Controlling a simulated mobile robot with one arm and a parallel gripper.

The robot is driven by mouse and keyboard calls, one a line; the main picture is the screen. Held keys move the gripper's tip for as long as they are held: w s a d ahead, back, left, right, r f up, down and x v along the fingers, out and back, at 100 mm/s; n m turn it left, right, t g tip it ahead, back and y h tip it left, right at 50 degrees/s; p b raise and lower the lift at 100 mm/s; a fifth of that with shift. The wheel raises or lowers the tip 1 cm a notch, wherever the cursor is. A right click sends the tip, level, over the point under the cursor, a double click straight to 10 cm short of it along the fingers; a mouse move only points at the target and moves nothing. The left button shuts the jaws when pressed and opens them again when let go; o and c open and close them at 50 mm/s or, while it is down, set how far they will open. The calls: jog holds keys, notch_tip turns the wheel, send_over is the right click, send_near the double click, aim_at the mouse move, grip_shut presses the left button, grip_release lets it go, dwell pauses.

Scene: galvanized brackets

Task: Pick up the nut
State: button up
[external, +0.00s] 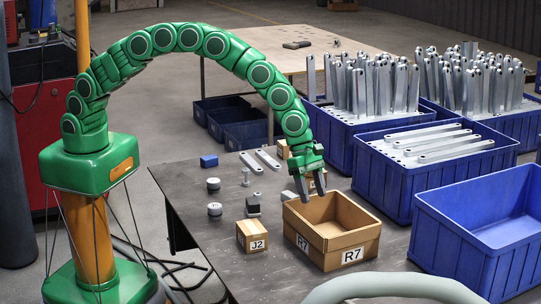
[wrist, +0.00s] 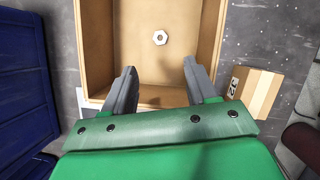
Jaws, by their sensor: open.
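The nut (wrist: 159,38) is a small silver hex nut lying flat on the floor of the open cardboard box. In the external view the near walls of the box marked R7 (external: 333,245) hide the nut. My gripper (external: 318,199) hangs over the back part of this box, pointing down. In the wrist view my gripper (wrist: 158,76) has its two grey fingers spread apart with nothing between them. The nut lies beyond the fingertips, roughly midway between them in the picture.
A small closed box marked J2 (external: 252,236) stands left of the open box. Blue bins (external: 478,230) stand to the right, some full of metal brackets. Round grey parts (external: 214,209), a blue block (external: 209,161) and flat bars (external: 251,163) lie on the dark table.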

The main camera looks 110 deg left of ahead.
aim_at(259, 188)
jog(key=shift+r, duration=0.1)
notch_tip(259, 188, up, 5)
jog(key=s+a+m+g+y, duration=0.2)
jog(key=s+a+m+g, duration=0.2)
jog(key=s+a+m, duration=1.8)
jog(key=shift+s+d+f+n, duration=0.4)
jog(key=shift+f+n, duration=0.1)
jog(key=shift+f, duration=2.4)
jog(key=shift+s+d+f+n, duration=0.35)
jog(key=shift+f+n, duration=0.15)
jog(key=shift+f, duration=2.35)
jog(key=shift+s+d+f+n, duration=0.3)
jog(key=shift+d+f+n, duration=0.15)
jog(key=shift+f, duration=2.45)
grip_shut()
